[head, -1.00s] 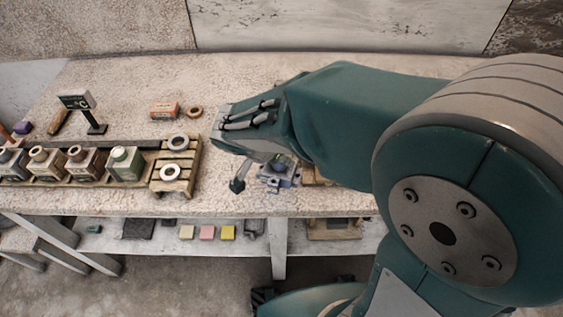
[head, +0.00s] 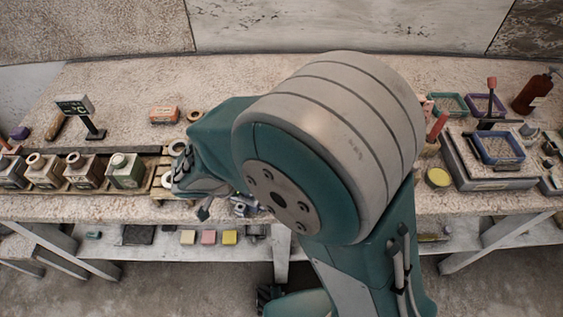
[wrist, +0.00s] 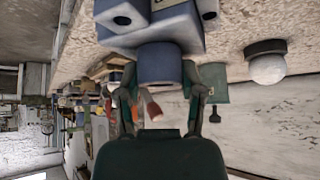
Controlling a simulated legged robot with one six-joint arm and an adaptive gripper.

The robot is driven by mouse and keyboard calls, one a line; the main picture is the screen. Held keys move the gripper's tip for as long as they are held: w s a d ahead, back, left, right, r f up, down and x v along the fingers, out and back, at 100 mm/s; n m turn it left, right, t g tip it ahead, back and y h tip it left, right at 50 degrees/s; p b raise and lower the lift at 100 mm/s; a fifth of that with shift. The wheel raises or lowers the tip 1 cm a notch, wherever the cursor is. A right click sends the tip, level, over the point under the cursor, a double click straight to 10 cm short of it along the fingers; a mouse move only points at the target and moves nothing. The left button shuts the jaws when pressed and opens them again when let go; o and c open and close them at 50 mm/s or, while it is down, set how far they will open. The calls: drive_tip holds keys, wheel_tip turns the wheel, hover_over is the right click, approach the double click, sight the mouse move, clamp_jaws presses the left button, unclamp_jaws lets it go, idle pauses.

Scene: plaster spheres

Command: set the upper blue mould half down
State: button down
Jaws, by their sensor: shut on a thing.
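My gripper (wrist: 163,104) has its two fingers on either side of a blue round part of the upper blue mould half (wrist: 160,64) in the wrist view. A larger blue-grey block (wrist: 140,22) with round holes and a pale label adjoins it at the top edge; I cannot tell whether they are one piece. In the head view my gripper (head: 204,207) is low near the bench's front edge, right of the wooden rack, partly hidden by my arm. A blue-grey part (head: 244,205) shows beside it, mostly covered; whether it rests on the bench is unclear.
A white sphere (wrist: 267,68) sits on a dark base right of the mould in the wrist view. A grey platform with a blue tray (head: 500,148) is at the right.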

drive_tip(key=w+d, duration=0.5)
drive_tip(key=shift+w+d, duration=0.3)
drive_tip(key=shift+d, duration=0.1)
drive_tip(key=w+d, duration=0.2)
drive_tip(key=shift+w+d+f, duration=0.15)
drive_tip(key=shift+d+f, duration=0.15)
drive_tip(key=shift+f, duration=0.45)
drive_tip(key=shift+a, duration=0.1)
drive_tip(key=shift+c, duration=1)
unclamp_jaws()
